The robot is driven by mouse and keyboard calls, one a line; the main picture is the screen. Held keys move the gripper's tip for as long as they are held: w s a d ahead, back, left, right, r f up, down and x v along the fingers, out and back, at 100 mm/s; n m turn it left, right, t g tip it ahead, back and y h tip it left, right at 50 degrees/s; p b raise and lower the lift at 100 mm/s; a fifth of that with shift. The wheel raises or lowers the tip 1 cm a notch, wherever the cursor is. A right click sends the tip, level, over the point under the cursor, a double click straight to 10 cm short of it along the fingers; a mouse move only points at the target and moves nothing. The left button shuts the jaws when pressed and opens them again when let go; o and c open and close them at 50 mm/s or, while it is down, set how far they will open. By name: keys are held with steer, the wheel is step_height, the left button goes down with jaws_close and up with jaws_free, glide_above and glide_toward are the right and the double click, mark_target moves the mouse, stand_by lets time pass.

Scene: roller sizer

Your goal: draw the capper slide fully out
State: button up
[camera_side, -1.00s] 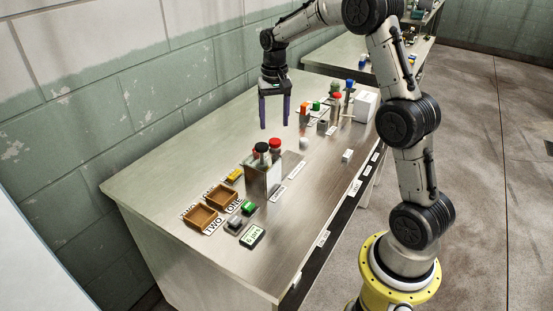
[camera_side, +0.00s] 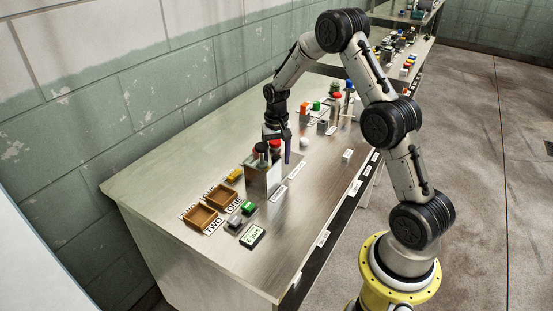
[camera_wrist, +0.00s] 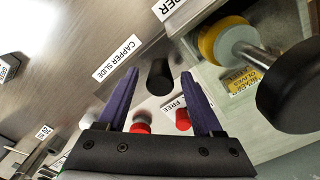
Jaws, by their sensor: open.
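The CAPPER SLIDE label (camera_wrist: 118,60) lies on the metal surface just left of my gripper in the wrist view. A dark cylindrical handle (camera_wrist: 160,78) shows between the two purple fingers of my gripper (camera_wrist: 159,72). The fingers are apart, with the handle between them in the picture; I cannot tell how deep it sits or whether they touch it. In the side view my gripper (camera_side: 278,148) is low over the back of a metal box (camera_side: 258,180) on the bench. The slide's own body and travel are hidden or too small to make out.
A large dark knob (camera_wrist: 288,95) and a yellow-grey disc (camera_wrist: 222,38) are close at the right in the wrist view. Red-topped pieces and a FREE label (camera_wrist: 172,105) lie below. Brown trays (camera_side: 201,217) stand left of the box.

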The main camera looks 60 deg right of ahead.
steer(key=shift+f, duration=0.2)
jaws_close()
stand_by(0.3)
steer(key=shift+r, duration=0.1)
stand_by(1.0)
